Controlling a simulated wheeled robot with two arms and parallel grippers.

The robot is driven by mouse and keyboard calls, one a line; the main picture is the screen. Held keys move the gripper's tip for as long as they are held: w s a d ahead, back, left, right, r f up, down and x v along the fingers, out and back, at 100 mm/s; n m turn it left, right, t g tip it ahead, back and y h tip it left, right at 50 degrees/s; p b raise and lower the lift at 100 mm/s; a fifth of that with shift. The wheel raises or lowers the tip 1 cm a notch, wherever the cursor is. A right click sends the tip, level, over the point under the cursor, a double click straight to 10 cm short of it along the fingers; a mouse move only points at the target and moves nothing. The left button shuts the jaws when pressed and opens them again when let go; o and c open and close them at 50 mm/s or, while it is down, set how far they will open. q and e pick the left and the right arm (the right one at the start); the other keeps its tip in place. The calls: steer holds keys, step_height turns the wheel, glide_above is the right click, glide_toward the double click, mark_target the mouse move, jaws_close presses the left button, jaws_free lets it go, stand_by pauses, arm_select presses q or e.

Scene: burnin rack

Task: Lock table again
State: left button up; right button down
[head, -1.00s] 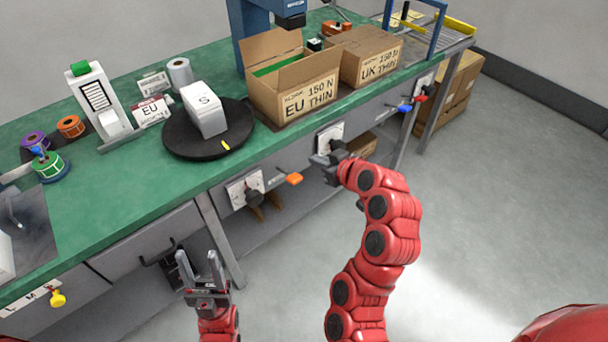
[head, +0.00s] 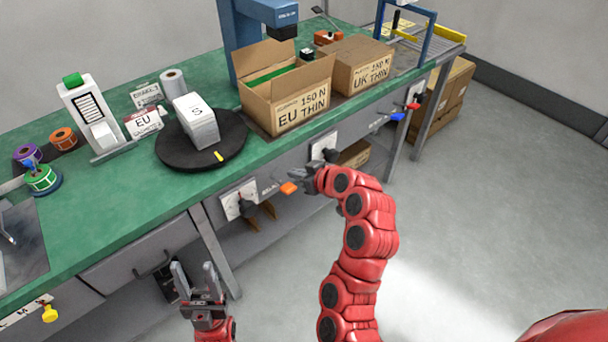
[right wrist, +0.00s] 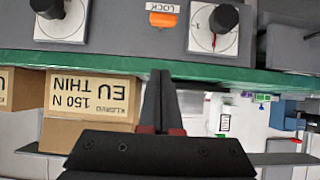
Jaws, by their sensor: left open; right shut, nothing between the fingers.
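The turntable (head: 238,140) is a black disc on the green bench with a white S box (head: 196,118) and a yellow mark at its rim. An orange lever (head: 289,188) sticks out from the bench front below it. In the right wrist view the orange lever (right wrist: 163,20) sits beside a LOCK label (right wrist: 163,6). My right gripper (head: 305,181) is shut and empty, close to the right of the lever in the head view; contact cannot be told. Its closed fingers also show in the right wrist view (right wrist: 158,98). My left gripper (head: 194,280) is open and empty before the drawer.
Dials with black knobs flank the lever, the left one (head: 238,201) and the right one (head: 324,146). An open EU THIN carton (head: 300,108) and a UK THIN carton (head: 370,73) stand on the bench. A blue lever (head: 397,117) is further right.

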steer(key=x, duration=0.4)
steer(key=shift+w+a+f, duration=0.15)
steer(key=shift+s+d+f+p, duration=0.15)
steer(key=shift+f, duration=0.45)
steer(key=shift+s+d+f+p, duration=0.15)
steer(key=shift+f, duration=0.45)
steer(key=shift+s+d+f, duration=0.15)
steer(key=shift+s+f, duration=0.05)
steer(key=shift+f, duration=0.5)
steer(key=shift+s+f+t+b, duration=0.15)
steer(key=shift+f+t+b, duration=0.25)
steer(key=shift+b, duration=0.7)
steer(key=shift+s+d+f+y+b, duration=0.15)
steer(key=shift+f+y+b, duration=0.15)
steer(key=shift+b, duration=0.7)
steer(key=t+y+b, duration=0.2)
steer(key=t+b, duration=0.1)
steer(key=b, duration=0.9)
glide_toward(292, 192)
steer(key=shift+s+d+r, duration=0.65)
steer(key=shift+s+r, duration=0.1)
steer(key=shift+r, duration=0.1)
